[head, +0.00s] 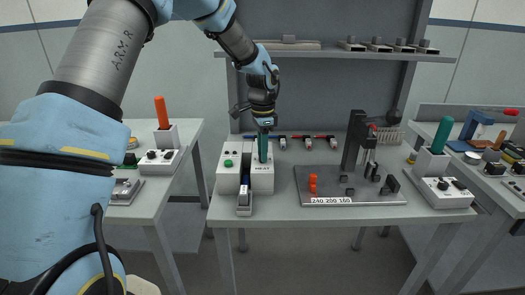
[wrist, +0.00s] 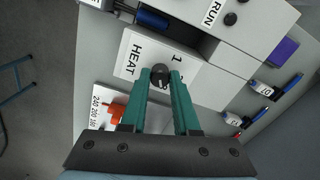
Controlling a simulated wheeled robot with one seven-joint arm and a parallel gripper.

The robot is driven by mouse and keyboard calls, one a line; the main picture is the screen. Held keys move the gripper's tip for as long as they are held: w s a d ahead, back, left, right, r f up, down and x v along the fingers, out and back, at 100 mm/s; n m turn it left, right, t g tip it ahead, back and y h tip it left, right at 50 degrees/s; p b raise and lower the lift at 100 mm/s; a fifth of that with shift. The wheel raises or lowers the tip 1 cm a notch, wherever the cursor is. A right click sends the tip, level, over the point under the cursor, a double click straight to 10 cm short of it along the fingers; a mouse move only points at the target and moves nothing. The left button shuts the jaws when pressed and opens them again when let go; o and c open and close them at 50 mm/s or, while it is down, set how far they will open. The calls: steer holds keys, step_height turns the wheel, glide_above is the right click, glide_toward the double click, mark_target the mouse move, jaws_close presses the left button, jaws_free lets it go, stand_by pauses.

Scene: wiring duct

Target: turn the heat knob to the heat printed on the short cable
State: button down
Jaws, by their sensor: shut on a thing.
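The heat knob (wrist: 160,76) is a small dark round knob on a white panel marked HEAT (wrist: 136,52), with printed numerals partly hidden beside it. My gripper (wrist: 160,82) has two green fingers, shut on the knob from both sides. In the head view my gripper (head: 263,150) points down onto the right part of the white machine (head: 231,178), hiding the knob. Several cables (wrist: 262,113) with blue ends and white tags lie at the right of the wrist view.
The machine has a green button (head: 228,163) and a slot with a blue roller (wrist: 151,20). A shelf (head: 330,53) spans the back panel above.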

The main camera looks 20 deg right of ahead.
steer(key=c, duration=0.7)
jaws_free()
steer(key=shift+o, duration=0.2)
step_height(320, 180, up, 11)
steer(key=b, duration=0.3)
steer(key=shift+f, duration=0.1)
steer(key=a+f+n, duration=0.3)
steer(key=a+n, duration=0.5)
steer(key=a, duration=1)
steer(key=s+a+f+n, duration=0.2)
steer(key=s+a+n, duration=0.3)
steer(key=a, duration=0.4)
steer(key=s+a+f+n+t, duration=0.1)
steer(key=s+a+f+n, duration=0.1)
steer(key=s+a+n, duration=0.3)
steer(key=a, duration=0.4)
steer(key=shift+s+a+n+t, duration=0.3)
steer(key=shift+s+a, duration=0.05)
